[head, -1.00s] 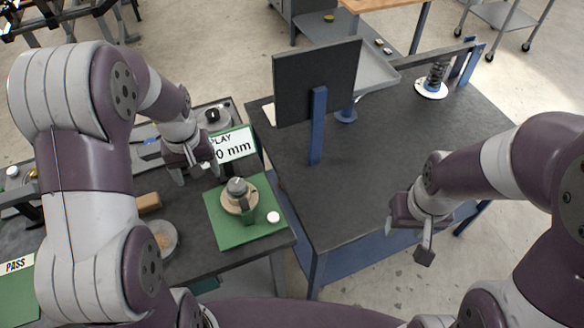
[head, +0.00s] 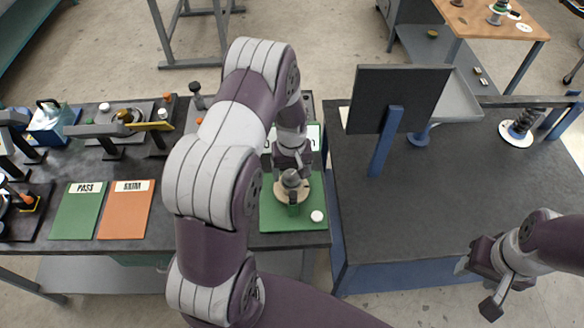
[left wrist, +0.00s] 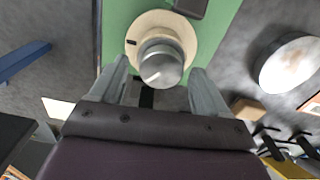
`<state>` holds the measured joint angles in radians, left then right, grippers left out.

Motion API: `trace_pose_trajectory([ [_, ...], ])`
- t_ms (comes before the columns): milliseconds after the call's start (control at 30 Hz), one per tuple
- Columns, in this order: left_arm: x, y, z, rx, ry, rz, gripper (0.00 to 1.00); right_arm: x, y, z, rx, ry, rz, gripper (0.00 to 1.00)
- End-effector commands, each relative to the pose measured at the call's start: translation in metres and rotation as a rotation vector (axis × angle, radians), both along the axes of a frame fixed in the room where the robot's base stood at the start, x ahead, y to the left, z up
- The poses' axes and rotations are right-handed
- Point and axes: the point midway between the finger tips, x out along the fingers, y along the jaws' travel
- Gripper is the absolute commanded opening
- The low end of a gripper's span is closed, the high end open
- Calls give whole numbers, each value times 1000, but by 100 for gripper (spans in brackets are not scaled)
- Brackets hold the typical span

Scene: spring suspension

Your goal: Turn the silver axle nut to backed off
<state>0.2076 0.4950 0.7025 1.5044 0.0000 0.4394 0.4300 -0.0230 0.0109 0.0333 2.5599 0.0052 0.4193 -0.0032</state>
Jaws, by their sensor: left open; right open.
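The silver axle nut (left wrist: 161,64) is a round metal cap with a white mark on its top, above a tan disc (left wrist: 183,32). It also shows in the head view (head: 291,178), on a fixture on a green mat (head: 275,221). My left gripper (left wrist: 163,75) is open, with one finger on each side of the nut in the left wrist view. I cannot tell whether the fingers touch it. In the head view my left gripper (head: 291,162) is just behind the nut and partly hidden by my arm. My right gripper (head: 478,286) is open and empty, off to the right.
A white button (head: 317,216) sits on the mat's right corner. A dark screen (head: 398,98) on a blue post stands on the right bench. Green PASS (head: 78,217) and orange (head: 126,216) mats lie at left. A round metal dish (left wrist: 292,64) is beside the green mat.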

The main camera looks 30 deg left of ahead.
Motion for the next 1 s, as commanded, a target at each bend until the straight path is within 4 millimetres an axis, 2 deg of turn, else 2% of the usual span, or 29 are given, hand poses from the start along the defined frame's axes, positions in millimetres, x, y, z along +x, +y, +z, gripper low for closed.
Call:
trace_pose_trajectory([
  [233, 0, 0, -2, 0, 0, 0, 76, 0, 0, 0, 0, 0, 0, 49],
  [400, 0, 0, -2, 0, 0, 0, 21, 0, 0, 0, 0, 0, 0, 49],
  [767, 0, 0, -1, 1, -1, 39, 20, 0, 0, -1, 0, 0, 0, 49],
  [1000, 0, 1, -2, 0, -1, 185, 20, 0, 0, -5, 0, 0, 0, 49],
])
